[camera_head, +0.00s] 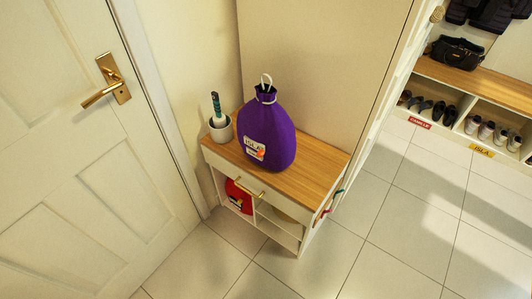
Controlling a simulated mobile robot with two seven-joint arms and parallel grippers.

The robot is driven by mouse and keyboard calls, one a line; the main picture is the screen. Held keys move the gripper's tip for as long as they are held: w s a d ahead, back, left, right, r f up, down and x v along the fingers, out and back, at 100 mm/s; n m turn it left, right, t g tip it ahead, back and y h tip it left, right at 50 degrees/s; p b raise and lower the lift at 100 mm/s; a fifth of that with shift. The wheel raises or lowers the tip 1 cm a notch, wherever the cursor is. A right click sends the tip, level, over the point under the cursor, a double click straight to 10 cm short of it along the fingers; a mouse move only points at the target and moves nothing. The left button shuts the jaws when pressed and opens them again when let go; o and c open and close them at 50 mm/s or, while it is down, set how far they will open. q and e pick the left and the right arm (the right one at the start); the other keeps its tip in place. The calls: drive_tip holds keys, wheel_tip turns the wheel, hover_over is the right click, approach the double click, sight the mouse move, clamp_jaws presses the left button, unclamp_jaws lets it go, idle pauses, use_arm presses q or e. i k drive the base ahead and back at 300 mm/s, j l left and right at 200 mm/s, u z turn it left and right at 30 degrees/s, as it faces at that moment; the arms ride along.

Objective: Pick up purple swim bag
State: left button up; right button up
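The purple swim bag (267,134) stands upright on the wooden top of a small white cabinet (308,152). It has a white drawstring loop at its gathered neck and a white label with lettering, which seems to read ISLA, low on its front. Nothing touches the bag except the cabinet top. Neither of my grippers shows in the head view.
A red item (239,197) sits in the cabinet's lower cubby. A white door (75,150) with a brass handle (106,85) is left. Shoe cubbies (490,92) are at right. Tiled floor in front is clear.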

sight(262, 124)
drive_tip(key=k+u, duration=0.15)
drive_tip(key=u, duration=0.3)
drive_tip(key=k+u, duration=0.15)
drive_tip(key=u, duration=0.3)
drive_tip(key=i+l+u, duration=0.1)
drive_tip(key=l, duration=0.35)
drive_tip(key=i+l+u, duration=0.15)
drive_tip(key=l, duration=0.35)
drive_tip(key=l+u, duration=0.1)
drive_tip(key=l, duration=0.4)
